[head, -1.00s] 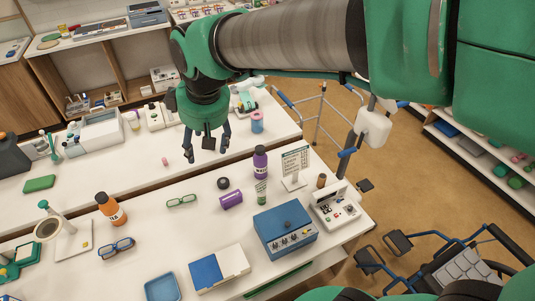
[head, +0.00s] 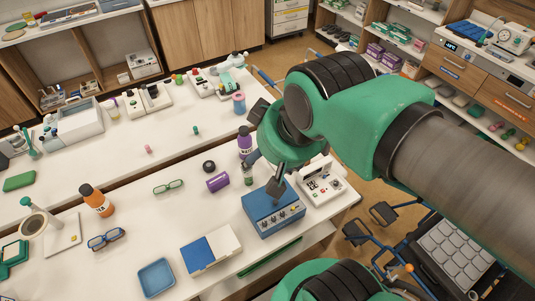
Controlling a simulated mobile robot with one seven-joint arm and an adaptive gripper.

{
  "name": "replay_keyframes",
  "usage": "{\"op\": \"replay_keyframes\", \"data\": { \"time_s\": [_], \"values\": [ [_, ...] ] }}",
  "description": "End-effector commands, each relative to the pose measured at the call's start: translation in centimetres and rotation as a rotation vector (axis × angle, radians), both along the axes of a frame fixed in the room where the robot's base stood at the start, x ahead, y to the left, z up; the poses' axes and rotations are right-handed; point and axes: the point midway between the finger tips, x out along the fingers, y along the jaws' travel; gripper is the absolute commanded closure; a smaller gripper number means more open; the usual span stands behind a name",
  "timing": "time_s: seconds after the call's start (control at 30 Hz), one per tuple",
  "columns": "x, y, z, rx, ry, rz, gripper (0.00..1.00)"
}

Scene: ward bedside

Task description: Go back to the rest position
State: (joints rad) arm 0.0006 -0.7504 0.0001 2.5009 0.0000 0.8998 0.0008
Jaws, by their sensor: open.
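My gripper (head: 264,172) is in the head view, right of the middle. Its two dark fingers are apart and nothing shows between them. It hangs over the right part of the near white table (head: 130,262). In the picture its fingertips overlap the back of a blue box with knobs (head: 272,212) and the area beside a small green-and-white tube (head: 247,176). I cannot tell its exact height. My arm comes in from the right edge. The card stand seen earlier is hidden behind my gripper.
A purple bottle (head: 245,140) stands just left of my gripper, and a white device (head: 320,185) stands right of the blue box.

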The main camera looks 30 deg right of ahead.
Motion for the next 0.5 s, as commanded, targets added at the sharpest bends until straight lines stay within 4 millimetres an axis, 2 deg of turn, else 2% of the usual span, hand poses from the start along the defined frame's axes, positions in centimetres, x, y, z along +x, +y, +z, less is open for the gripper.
{"op": "replay_keyframes", "data": {
  "time_s": [0.33,0.5],
  "values": [
    [0.0,0.0,-0.2,0.0,0.0,0.0,0.39],
    [0.0,0.0,-1.5,0.0,0.0,0.001,0.39]
  ]
}}
